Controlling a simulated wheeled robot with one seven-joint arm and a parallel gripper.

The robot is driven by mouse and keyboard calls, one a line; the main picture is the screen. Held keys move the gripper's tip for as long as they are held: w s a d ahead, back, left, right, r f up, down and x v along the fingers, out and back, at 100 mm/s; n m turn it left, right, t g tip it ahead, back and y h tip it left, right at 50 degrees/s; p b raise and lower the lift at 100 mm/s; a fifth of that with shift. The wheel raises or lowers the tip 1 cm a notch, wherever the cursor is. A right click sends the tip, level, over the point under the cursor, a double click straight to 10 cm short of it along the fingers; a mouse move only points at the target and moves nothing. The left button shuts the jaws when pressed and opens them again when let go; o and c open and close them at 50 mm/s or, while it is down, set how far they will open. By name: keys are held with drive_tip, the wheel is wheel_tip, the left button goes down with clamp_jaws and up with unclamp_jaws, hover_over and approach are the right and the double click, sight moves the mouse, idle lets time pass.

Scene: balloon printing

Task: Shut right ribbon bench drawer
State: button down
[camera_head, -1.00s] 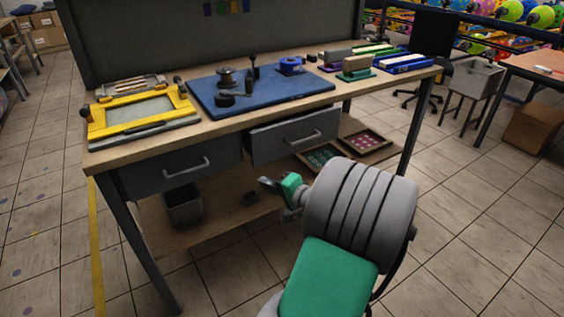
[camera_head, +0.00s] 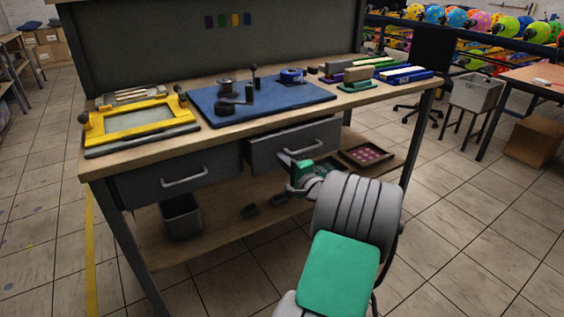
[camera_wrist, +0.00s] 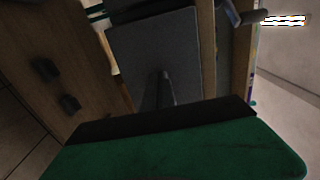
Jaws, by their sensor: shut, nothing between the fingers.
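The right drawer (camera_head: 268,153) of the ribbon bench (camera_head: 135,160) has a grey front with a silver handle (camera_head: 300,153). It appears to stand slightly out from under the top. My gripper (camera_head: 290,162) is shut and empty, just in front of this drawer, close to the handle. Whether they touch is unclear. In the wrist view a grey panel (camera_wrist: 150,45), probably the drawer front, lies ahead of the dark finger shape (camera_wrist: 162,90). Part of the drawer's lower right is hidden by my gripper.
The left drawer (camera_head: 150,183) looks closed. Below, a shelf (camera_head: 215,232) holds a dark bin (camera_head: 181,217), small dark boxes (camera_head: 250,211) and a tray of pink pieces (camera_head: 366,154). A bench leg (camera_head: 408,140) stands at the right. Floor in front is clear.

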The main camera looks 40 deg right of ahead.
sight(275, 151)
drive_tip(key=shift+w+d, duration=0.1)
drive_tip(key=shift+w, duration=0.25)
drive_tip(key=x, duration=0.3)
drive_tip(key=shift+w+p, duration=0.35)
drive_tip(key=shift+p, duration=0.05)
drive_tip(key=shift+w+d+r, duration=0.1)
drive_tip(key=shift+w+r, duration=0.05)
drive_tip(key=shift+w, duration=0.1)
drive_tip(key=shift+r, duration=0.2)
